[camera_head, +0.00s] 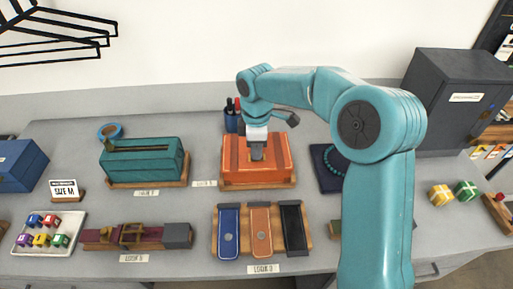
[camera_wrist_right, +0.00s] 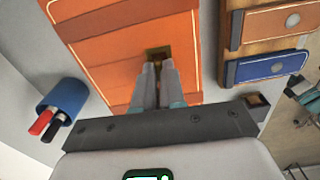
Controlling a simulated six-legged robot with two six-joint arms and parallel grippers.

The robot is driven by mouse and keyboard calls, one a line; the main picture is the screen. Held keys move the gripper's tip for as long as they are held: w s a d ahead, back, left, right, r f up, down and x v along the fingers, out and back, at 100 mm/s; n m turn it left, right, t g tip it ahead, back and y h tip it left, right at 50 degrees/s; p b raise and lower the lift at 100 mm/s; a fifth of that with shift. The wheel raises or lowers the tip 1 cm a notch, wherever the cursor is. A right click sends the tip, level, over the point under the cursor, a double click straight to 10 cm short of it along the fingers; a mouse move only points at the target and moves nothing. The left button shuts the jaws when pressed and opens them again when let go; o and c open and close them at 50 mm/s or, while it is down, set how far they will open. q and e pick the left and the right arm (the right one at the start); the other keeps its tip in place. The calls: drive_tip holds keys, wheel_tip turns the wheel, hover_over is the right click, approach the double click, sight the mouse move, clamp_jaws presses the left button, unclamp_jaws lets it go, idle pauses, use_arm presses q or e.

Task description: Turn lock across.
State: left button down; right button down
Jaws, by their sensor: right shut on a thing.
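An orange box (camera_head: 280,173) with pale trim sits on a wooden base in the middle of the table in the head view. It also fills much of the right wrist view (camera_wrist_right: 105,50). My right gripper (camera_head: 257,155) reaches down onto the box. Its fingers (camera_wrist_right: 158,75) are shut at a small dark recess with a brass-coloured edge (camera_wrist_right: 158,52), which looks like the lock. The fingers hide most of the held part, so its angle cannot be told. My left gripper is not in view.
A teal box (camera_head: 145,163) stands left of the orange box. A blue pen cup (camera_head: 231,121) is close behind it. A wooden board with blue, orange and black pieces (camera_head: 262,252) lies in front. A dark cabinet (camera_head: 455,95) stands at the back right.

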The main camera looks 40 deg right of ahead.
drive_tip(key=m, duration=0.4)
drive_tip(key=shift+m, duration=0.4)
drive_tip(key=m, duration=0.4)
drive_tip(key=shift+b, duration=0.3)
drive_tip(key=m, duration=0.4)
drive_tip(key=shift+f+m, duration=0.1)
drive_tip(key=shift+m, duration=0.3)
drive_tip(key=shift+m+b, duration=0.4)
drive_tip(key=shift+m, duration=1.5)
drive_tip(key=shift+s, duration=0.1)
drive_tip(key=c, duration=1.2)
unclamp_jaws()
drive_tip(key=shift+r, duration=0.2)
